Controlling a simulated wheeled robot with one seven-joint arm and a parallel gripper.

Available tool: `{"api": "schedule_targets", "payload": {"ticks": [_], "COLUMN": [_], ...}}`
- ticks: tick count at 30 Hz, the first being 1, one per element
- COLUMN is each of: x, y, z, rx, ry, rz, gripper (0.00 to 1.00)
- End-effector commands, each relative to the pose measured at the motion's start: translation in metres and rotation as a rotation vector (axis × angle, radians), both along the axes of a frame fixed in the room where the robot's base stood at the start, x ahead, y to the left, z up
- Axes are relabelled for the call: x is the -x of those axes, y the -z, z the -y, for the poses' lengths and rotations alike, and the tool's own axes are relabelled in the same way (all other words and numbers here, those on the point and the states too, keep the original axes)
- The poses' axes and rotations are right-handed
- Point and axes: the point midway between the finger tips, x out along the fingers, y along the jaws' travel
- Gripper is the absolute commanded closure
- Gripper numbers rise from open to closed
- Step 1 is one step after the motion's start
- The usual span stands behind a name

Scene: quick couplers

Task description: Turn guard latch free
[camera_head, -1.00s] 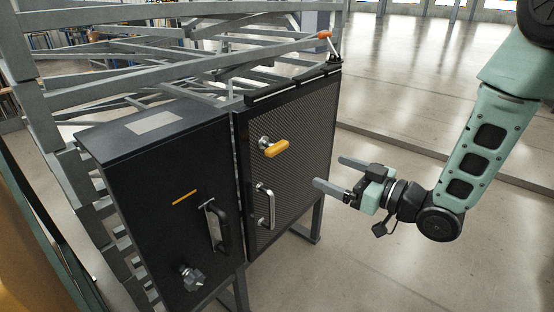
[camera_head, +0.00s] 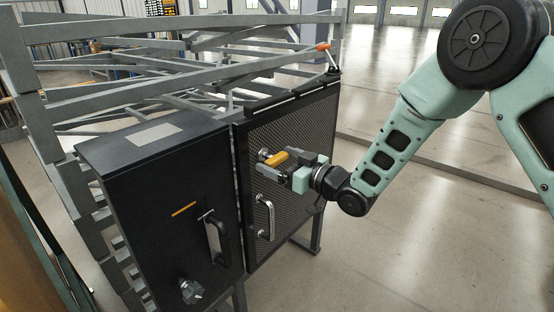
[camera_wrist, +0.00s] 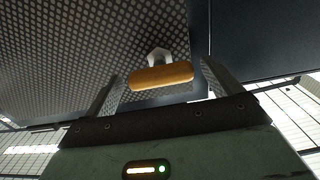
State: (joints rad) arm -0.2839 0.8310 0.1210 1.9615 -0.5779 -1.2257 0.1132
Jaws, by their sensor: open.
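The guard latch is a yellow-orange handle (camera_head: 277,158) on a silver pivot, on the dark mesh guard door (camera_head: 318,125). In the wrist view the latch handle (camera_wrist: 161,76) lies crosswise between the two fingers, with its silver pivot (camera_wrist: 158,55) just beyond it. My gripper (camera_head: 288,166) is at the latch in the head view, with its fingers partly overlapping the handle. My gripper (camera_wrist: 160,92) is open, one finger at each end of the handle. I cannot tell whether either finger touches it.
A silver pull handle (camera_head: 265,217) sits below the latch on the mesh door. To the left is a black cabinet (camera_head: 155,190) with a black handle (camera_head: 216,238) and a grey knob (camera_head: 191,291). Grey frame rails (camera_head: 180,92) run behind. Floor to the right is open.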

Motion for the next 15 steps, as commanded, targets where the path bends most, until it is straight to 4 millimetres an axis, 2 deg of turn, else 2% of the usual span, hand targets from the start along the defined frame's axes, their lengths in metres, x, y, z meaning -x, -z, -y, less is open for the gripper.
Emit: {"api": "schedule_targets", "payload": {"ticks": [4,13,14,15], "x": [-0.0060,-0.0076,-0.0076,-0.0076], "y": [0.0004,0.0002,0.0002,0.0002], "z": [-0.0089,-0.0104,-0.0103,-0.0103], "rx": [0.001,0.000,0.000,0.000], "ry": [-0.001,0.000,0.000,0.000], "rz": [-0.001,-0.001,-0.001,-0.001], "gripper": [0.09,0.09,0.12,0.23]}}
